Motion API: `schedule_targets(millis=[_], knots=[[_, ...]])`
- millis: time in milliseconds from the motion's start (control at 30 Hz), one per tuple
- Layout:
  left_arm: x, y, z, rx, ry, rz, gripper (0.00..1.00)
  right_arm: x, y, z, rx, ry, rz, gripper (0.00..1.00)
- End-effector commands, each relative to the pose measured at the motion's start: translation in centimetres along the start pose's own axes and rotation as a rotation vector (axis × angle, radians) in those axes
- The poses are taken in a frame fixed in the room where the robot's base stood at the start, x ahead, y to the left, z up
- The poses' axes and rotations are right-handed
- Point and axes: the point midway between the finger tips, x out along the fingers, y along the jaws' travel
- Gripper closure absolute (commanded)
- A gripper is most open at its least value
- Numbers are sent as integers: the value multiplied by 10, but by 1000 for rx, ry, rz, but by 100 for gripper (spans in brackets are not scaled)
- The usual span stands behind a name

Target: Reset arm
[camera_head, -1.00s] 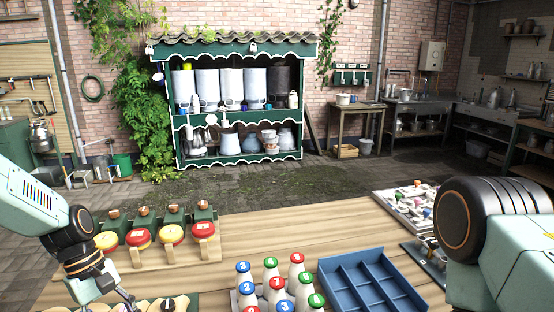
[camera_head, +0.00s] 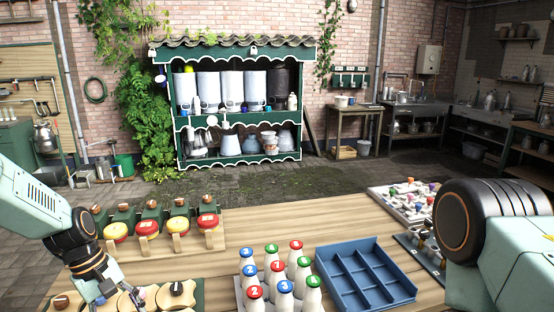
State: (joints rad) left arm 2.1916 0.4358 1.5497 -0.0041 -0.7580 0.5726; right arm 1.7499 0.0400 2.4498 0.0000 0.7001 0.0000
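My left arm comes in from the left, and its gripper (camera_head: 112,300) is low at the left over a wooden board with round pieces (camera_head: 177,292). Its fingers are small and partly cut off by the bottom edge, so I cannot tell whether they are open or shut. My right arm shows only as a large dark joint and pale link at the right edge. Its gripper is out of view.
Milk bottles (camera_head: 273,258) with numbered caps stand front centre, left of a blue divided crate (camera_head: 402,293). Red- and yellow-topped pieces (camera_head: 147,227) stand on a board behind my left gripper. A tray of small coloured pieces (camera_head: 410,200) lies at right. The wooden table (camera_head: 270,222) is bare behind the bottles.

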Motion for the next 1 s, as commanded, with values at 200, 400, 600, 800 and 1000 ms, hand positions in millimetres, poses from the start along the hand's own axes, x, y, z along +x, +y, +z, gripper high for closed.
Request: schedule_targets(millis=[200,400,600,800,1000], knots=[[18,9,-9,110,119,63,42,1,0,0,0,0,0,60],[70,2,-4,275,257,85,42,17,0,0,0,0,0,60],[155,-33,24,481,372,47,42,52,0,0,0,0,0,60],[239,-94,72,687,416,-32,42,96,1,0,0,-1,0,60],[302,-162,123,815,354,-119,42,138,1,0,0,0,0,60]])
